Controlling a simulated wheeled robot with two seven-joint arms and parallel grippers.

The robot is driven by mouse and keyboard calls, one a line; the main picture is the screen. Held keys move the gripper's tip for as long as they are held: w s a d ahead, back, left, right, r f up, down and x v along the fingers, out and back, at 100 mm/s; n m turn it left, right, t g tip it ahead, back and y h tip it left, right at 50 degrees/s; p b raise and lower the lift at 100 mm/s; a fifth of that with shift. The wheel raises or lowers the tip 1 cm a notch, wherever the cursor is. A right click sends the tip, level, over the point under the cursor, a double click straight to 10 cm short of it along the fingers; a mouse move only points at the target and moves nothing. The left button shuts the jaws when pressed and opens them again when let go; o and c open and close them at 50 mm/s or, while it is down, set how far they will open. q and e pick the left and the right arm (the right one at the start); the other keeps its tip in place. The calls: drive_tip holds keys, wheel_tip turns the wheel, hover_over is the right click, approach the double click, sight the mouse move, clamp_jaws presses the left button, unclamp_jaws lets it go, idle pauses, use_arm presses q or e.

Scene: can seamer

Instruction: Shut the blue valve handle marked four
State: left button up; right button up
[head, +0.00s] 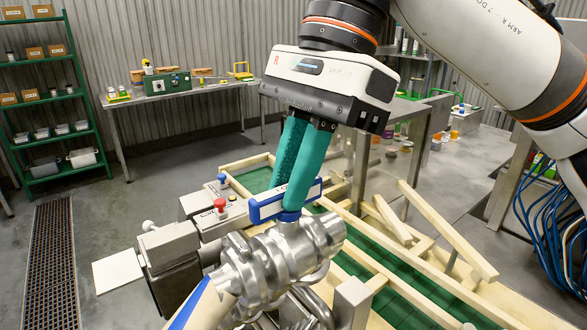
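The blue valve handle (262,209), a bar with pale panels, sits on a short blue stem above a shiny steel pipe fitting (290,252) in the lower middle. Its number mark is not readable. My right gripper (284,198) comes down from above with long teal fingers. One finger passes in front of the handle and the other goes behind it, and they appear closed on its middle. The far fingertip is hidden by the handle. My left gripper is not in view.
A grey machine part with a red knob (220,205) stands left of the valve. A green conveyor (385,290) with wooden rails and loose slats runs to the right. A steel table (455,165) holds small items behind. Green shelves (50,95) stand far left.

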clamp_jaws()
drive_tip(key=m+b, duration=0.1)
drive_tip(key=m+t+b, duration=0.1)
drive_tip(key=m, duration=0.1)
drive_tip(key=shift+s+f+m+y, duration=0.1)
drive_tip(key=shift+f+m+y, duration=0.05)
drive_tip(key=shift+m+y, duration=0.15)
drive_tip(key=m+t+b, duration=0.2)
drive_tip(key=m, duration=0.3)
drive_tip(key=shift+s+b, duration=0.15)
drive_tip(key=shift+b, duration=0.2)
drive_tip(key=shift+t, duration=0.3)
drive_tip(key=o, duration=0.5)
unclamp_jaws()
